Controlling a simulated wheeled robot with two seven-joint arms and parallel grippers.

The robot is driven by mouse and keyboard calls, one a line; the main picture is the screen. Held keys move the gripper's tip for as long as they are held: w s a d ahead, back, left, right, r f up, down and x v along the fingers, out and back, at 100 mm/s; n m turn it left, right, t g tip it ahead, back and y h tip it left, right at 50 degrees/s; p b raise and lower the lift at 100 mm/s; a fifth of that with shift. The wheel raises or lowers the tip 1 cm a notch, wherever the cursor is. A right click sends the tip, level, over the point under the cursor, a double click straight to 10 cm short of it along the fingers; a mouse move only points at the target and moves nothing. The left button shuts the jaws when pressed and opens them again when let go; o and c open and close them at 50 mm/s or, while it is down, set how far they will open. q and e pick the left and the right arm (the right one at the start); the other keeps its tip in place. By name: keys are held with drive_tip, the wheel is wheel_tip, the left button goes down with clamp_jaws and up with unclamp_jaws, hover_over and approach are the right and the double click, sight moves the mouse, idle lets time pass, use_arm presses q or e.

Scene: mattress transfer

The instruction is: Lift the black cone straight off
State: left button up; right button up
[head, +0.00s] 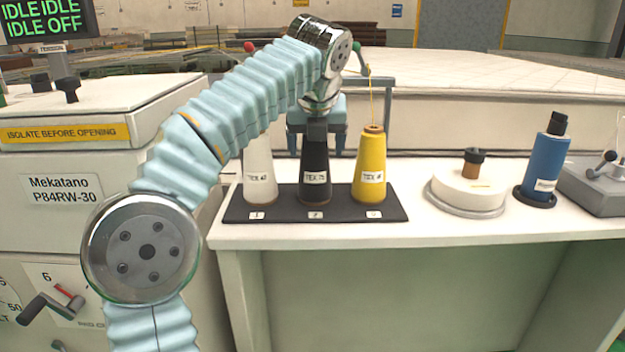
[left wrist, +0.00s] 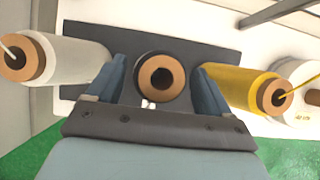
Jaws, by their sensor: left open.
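The black cone (head: 315,172) stands upright in the middle of a dark base mat (head: 385,213), between a white cone (head: 259,175) and a yellow cone (head: 370,165). In the left wrist view I look down on the black cone's brown core end (left wrist: 162,78). My left gripper (head: 316,138) comes down from above onto the black cone's top. Its jaws are open, with one blue finger on each side of the cone. I cannot tell whether either finger touches it. My arm hides the upper part of the white cone. My right gripper is out of view.
The white cone (left wrist: 70,60) and yellow cone (left wrist: 240,88) stand close outside my fingers. A machine cabinet (head: 60,185) is at left.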

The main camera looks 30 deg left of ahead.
use_arm(q)
drive_tip(key=shift+w+a+f, duration=0.25)
drive_tip(key=shift+a+f, duration=0.15)
drive_tip(key=shift+f, duration=0.05)
drive_tip(key=shift+d, duration=0.15)
clamp_jaws()
drive_tip(key=shift+r, duration=0.1)
drive_tip(key=shift+r, duration=0.15)
